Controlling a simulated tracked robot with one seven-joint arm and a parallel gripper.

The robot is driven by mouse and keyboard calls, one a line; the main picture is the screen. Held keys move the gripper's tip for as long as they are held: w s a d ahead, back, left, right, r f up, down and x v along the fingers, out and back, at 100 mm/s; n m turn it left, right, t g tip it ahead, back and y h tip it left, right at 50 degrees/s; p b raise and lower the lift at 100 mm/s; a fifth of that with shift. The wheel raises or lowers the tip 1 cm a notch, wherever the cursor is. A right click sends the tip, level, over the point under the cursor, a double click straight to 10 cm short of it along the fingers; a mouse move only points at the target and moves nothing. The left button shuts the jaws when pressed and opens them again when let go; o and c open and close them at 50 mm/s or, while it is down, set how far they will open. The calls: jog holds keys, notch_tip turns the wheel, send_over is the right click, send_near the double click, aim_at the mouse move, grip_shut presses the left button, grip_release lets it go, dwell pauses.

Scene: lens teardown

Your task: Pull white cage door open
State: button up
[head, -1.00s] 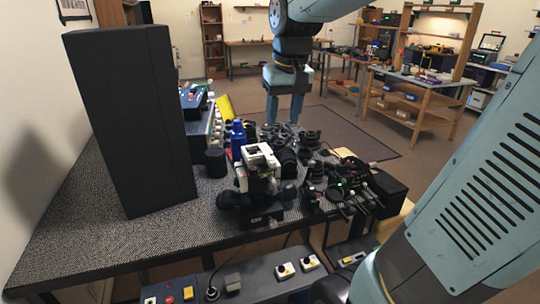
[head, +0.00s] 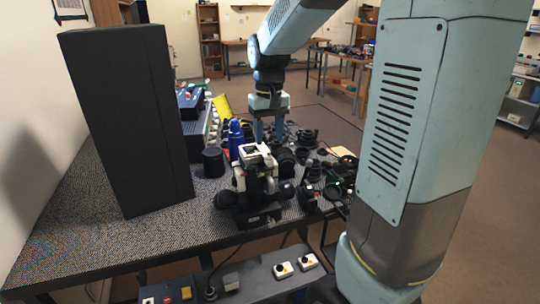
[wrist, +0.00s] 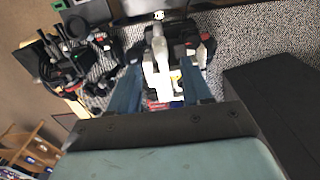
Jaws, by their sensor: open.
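The white cage (head: 258,158) stands upright on a black base near the front of the speckled table, with dark round parts beside it. I cannot make out its door as a separate part. In the wrist view the white cage (wrist: 158,62) appears between my two blue fingers. My gripper (head: 268,132) is open and hangs behind the cage, fingers pointing down. In the wrist view my gripper (wrist: 162,72) looks empty, and no contact with the cage is clear.
A tall black box (head: 130,120) stands at the table's left. A blue bottle (head: 235,138) and a black cylinder (head: 213,161) are left of the cage. Black lens parts (head: 305,138) crowd the right. Bare tabletop (head: 95,235) lies at the front left.

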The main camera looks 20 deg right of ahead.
aim_at(269, 158)
notch_tip(269, 158, down, 7)
dwell(0.3)
grip_shut()
dwell(0.5)
jog(key=shift+d, duration=0.1)
jog(key=shift+r, duration=0.1)
